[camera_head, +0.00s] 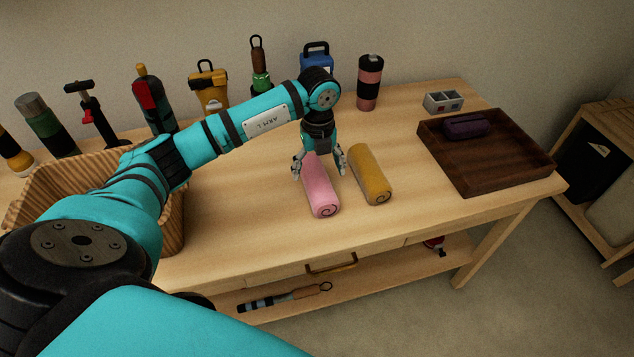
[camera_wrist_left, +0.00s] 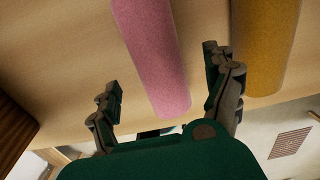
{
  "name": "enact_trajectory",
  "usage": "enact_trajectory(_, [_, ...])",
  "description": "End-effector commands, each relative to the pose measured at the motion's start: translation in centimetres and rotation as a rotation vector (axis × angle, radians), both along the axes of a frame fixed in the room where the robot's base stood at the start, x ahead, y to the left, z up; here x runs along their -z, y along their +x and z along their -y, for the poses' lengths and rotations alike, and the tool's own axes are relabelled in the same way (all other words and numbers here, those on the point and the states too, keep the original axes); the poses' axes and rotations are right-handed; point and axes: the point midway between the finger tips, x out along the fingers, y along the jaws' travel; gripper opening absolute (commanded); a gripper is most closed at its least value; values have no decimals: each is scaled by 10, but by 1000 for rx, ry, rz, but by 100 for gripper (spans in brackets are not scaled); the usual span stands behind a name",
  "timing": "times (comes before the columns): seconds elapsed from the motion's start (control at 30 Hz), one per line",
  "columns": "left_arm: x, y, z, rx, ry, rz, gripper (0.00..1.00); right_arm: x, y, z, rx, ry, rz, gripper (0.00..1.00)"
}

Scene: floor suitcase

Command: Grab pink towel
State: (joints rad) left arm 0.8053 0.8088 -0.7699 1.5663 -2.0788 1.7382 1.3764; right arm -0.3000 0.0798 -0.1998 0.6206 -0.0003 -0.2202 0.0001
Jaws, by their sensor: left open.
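The pink towel (camera_head: 322,192) is rolled up and lies on the wooden table, left of a rolled mustard towel (camera_head: 371,178). My left gripper (camera_head: 319,171) is open above the far part of the pink towel, one finger on each side of it. In the left wrist view the pink towel (camera_wrist_left: 155,55) runs between the two open fingers of the gripper (camera_wrist_left: 165,95). The right finger there is close to the mustard towel (camera_wrist_left: 268,50), near the gap between the rolls. I cannot tell whether the fingers touch the towel. My right gripper is not in view.
A dark wooden tray (camera_head: 490,180) holding a purple item (camera_head: 466,125) is at the right. A wicker basket (camera_head: 172,215) is at the left, partly behind my arm. Bottles and tools line the back edge. The table (camera_head: 240,225) is clear left of the pink towel.

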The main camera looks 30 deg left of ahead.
Motion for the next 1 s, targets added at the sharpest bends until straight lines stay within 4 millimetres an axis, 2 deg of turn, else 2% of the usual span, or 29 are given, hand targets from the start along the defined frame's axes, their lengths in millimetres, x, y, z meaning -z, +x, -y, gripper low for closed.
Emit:
enact_trajectory(0.33, [45,-3,0,-1,-1,-2,85,-10,0,0,0,0,0,82])
enact_trajectory(0.63, [50,-3,0,0,-1,-1,85,-10,0,0,1,0,0,82])
enact_trajectory(1.0, [50,-3,0,0,0,0,37,-10,0,0,0,1,0,82])
